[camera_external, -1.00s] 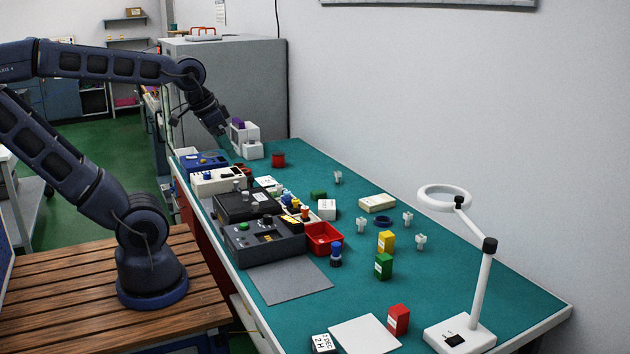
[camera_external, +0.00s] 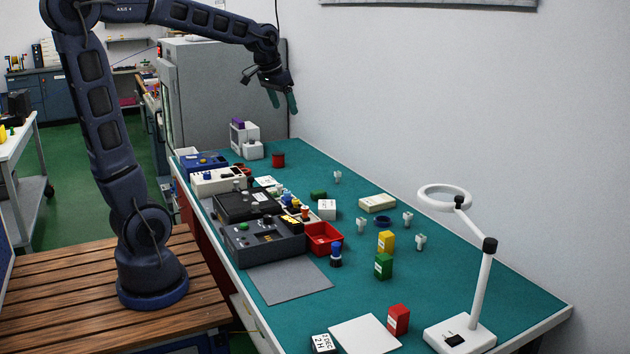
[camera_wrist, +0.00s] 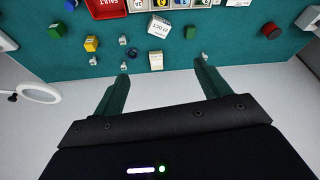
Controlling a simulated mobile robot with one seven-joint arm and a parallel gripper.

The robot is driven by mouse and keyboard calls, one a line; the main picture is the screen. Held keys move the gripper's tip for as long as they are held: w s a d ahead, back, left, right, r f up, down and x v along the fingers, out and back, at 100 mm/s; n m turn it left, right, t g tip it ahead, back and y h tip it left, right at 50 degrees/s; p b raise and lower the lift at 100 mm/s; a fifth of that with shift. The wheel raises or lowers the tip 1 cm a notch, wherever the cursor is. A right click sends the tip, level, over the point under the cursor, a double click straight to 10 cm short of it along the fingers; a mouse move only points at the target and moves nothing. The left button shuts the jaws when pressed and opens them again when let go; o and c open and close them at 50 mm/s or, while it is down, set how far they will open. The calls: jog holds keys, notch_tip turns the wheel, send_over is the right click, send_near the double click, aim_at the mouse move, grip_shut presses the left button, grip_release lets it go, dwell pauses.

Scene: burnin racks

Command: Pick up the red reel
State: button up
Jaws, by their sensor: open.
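The red reel (camera_external: 278,160) stands on the far end of the green bench top, just right of a white device. In the wrist view the red reel (camera_wrist: 271,31) is a dark red round shape at the upper right. My gripper (camera_external: 283,102) is open and empty, raised in the air above the far end of the bench. In the wrist view my gripper's two green fingers (camera_wrist: 160,82) are spread wide with nothing between them. The reel lies to the right of both fingers there, apart from them.
A white device (camera_external: 251,140) stands beside the reel. Several boxes and instruments line the bench's left edge, with a red tray (camera_external: 323,240) near the middle. A white magnifier lamp (camera_external: 485,270) stands at the front right. The wall borders the right side.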

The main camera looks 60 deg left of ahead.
jog(key=w+a+f+n, duration=0.1)
jog(key=w+a+f, duration=0.1)
jog(key=w+a, duration=0.95)
jog(key=n+g, duration=0.1)
jog(key=n, duration=0.3)
send_near(278, 153)
jog(key=shift+w+d+f+y, duration=0.4)
jog(key=shift+w+d+f, duration=0.05)
jog(key=shift+d+f, duration=0.35)
jog(key=shift+a+f, duration=0.15)
jog(key=shift+a, duration=0.05)
jog(key=x, duration=0.5)
jog(key=shift+f, duration=0.25)
jog(key=shift+s+x, duration=0.15)
jog(key=shift+x, duration=1.15)
jog(key=shift+s+x, duration=0.1)
jog(key=shift+x, duration=1.2)
jog(key=shift+a, duration=0.2)
jog(key=c, duration=1.1)
